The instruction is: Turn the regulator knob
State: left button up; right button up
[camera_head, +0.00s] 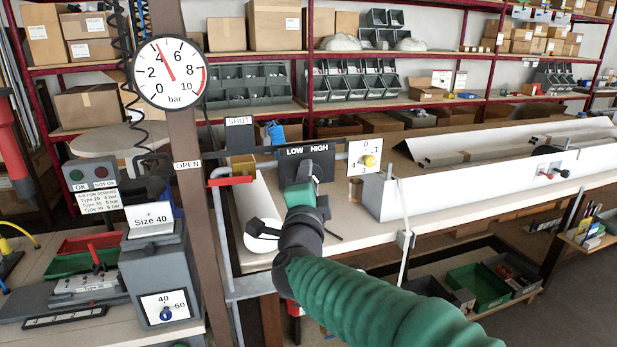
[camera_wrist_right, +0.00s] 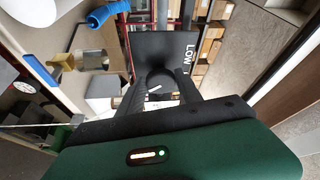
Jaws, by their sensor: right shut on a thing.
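The black regulator panel (camera_head: 322,160), marked LOW and HIGH, stands behind my right gripper (camera_head: 303,174). It also shows in the right wrist view (camera_wrist_right: 178,42). My right gripper (camera_wrist_right: 158,90) is shut on the dark regulator knob (camera_wrist_right: 160,82) in front of the panel. My gripper and hand largely cover the knob in the head view. My green right arm comes in from the lower right. The round pressure gauge (camera_head: 170,73), marked bar, has its red needle pointing up and slightly left, near 4. My left gripper is not in view.
A dial plate with a yellow knob (camera_head: 369,160) is right of the panel. A red lever handle (camera_head: 231,180) is left of it, near the OPEN sign. The Size 40 block (camera_head: 155,270) stands lower left.

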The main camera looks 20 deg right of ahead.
jog(key=shift+m+g+p, duration=0.5)
jog(key=shift+m+p, duration=0.05)
jog(key=shift+m, duration=0.65)
jog(key=shift+f, duration=0.2)
jog(key=o, duration=1.4)
jog(key=shift+d+r, duration=0.15)
jog(key=shift+c, duration=0.2)
jog(key=v, duration=1.2)
